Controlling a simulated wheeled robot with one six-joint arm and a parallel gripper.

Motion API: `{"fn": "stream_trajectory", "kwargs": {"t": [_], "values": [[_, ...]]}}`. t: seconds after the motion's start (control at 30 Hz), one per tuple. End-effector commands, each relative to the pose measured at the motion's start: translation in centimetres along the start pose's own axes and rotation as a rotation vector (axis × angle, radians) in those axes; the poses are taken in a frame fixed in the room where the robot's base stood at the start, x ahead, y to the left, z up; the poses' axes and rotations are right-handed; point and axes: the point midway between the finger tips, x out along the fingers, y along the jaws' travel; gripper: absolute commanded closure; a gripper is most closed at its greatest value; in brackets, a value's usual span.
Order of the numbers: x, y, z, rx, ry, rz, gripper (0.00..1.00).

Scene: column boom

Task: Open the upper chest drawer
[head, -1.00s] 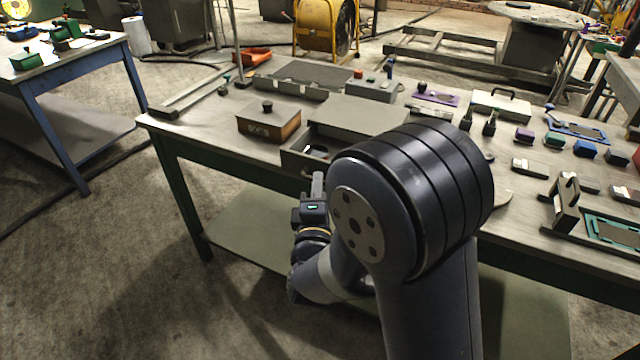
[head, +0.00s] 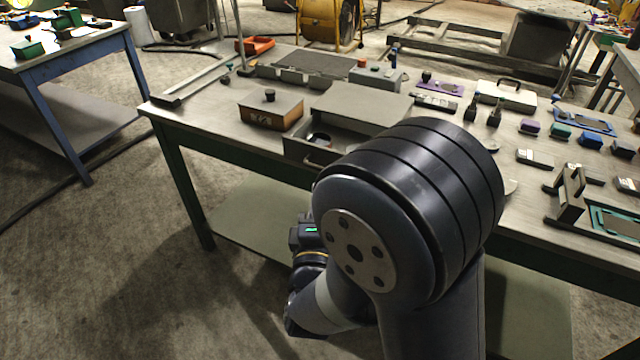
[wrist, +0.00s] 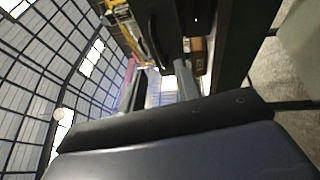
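The grey chest (head: 362,102) stands on the workbench, right of a brown lidded box (head: 270,112). Its drawer (head: 297,150) is pulled out toward the front edge, and a small dark round item lies inside. A handle shows on the drawer front, partly covered by my arm; whether another drawer lies below is hidden. In the head view my wrist is low in front of the bench, below the drawer, and the fingers are hidden. In the wrist view my gripper (wrist: 157,88) has its two fingers apart, with nothing seen between them.
The bench (head: 185,118) has a green frame and a lower shelf. Right of the chest lie several small coloured blocks, tools and a white case (head: 506,95). A blue-legged table (head: 50,110) stands at left.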

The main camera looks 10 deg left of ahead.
Motion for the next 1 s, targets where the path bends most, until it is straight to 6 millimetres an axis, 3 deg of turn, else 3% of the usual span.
{"fn": "stream_trajectory", "kwargs": {"t": [0.2, 0.4, 0.77, 1.0], "values": [[-3.0, 0.0, -0.1, 0.001, 0.002, 0.000, 0.68], [-3.9, 0.0, 0.0, 0.000, 0.000, 0.000, 0.68], [-3.9, 0.0, 0.1, 0.000, -0.001, 0.000, 0.68], [-1.9, 0.1, 0.1, 0.000, -0.005, 0.000, 0.68]]}}
